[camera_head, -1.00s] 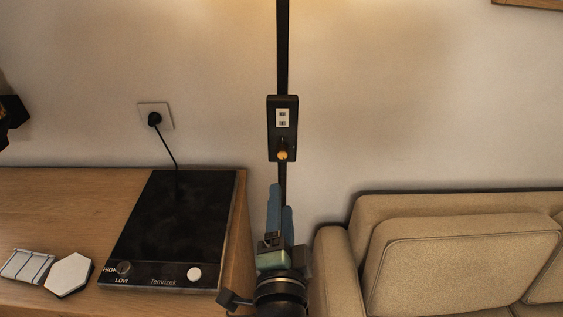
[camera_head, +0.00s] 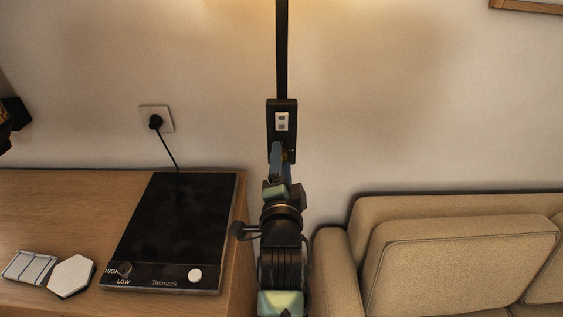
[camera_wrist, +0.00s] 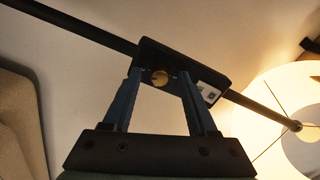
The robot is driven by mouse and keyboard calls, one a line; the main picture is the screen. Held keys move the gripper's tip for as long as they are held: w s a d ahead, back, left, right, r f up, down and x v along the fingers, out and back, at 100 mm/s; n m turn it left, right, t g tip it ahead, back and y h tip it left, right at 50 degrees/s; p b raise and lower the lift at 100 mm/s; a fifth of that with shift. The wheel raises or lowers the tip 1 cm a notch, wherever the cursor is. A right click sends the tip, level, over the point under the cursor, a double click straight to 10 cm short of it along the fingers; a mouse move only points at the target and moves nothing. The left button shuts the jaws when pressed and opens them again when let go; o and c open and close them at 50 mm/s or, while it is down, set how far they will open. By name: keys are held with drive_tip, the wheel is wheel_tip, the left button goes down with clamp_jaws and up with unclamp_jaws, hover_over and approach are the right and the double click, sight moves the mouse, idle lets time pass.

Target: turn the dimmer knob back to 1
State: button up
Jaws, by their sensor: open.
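The dimmer (camera_head: 284,106) is a dark upright box on the black pole in front of the wall, with a small white label plate (camera_head: 282,121) on its face. Its round brass-coloured knob (camera_wrist: 160,77) shows in the wrist view, between the fingertips. In the head view the knob is mostly hidden behind my gripper (camera_head: 281,154). My gripper is open, with one blue finger on each side of the knob. I cannot tell whether either finger touches it, nor read the knob's setting.
A wooden counter (camera_head: 60,200) with a black hotplate (camera_head: 170,225) lies left of my arm. A beige sofa (camera_head: 450,260) stands to the right. A lit lampshade (camera_wrist: 268,112) shows at the right of the wrist view. The wall around the dimmer is bare.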

clamp_jaws()
drive_tip(key=shift+n, duration=0.4)
drive_tip(key=shift+n+p, duration=2.8)
drive_tip(key=shift+n, duration=12.7)
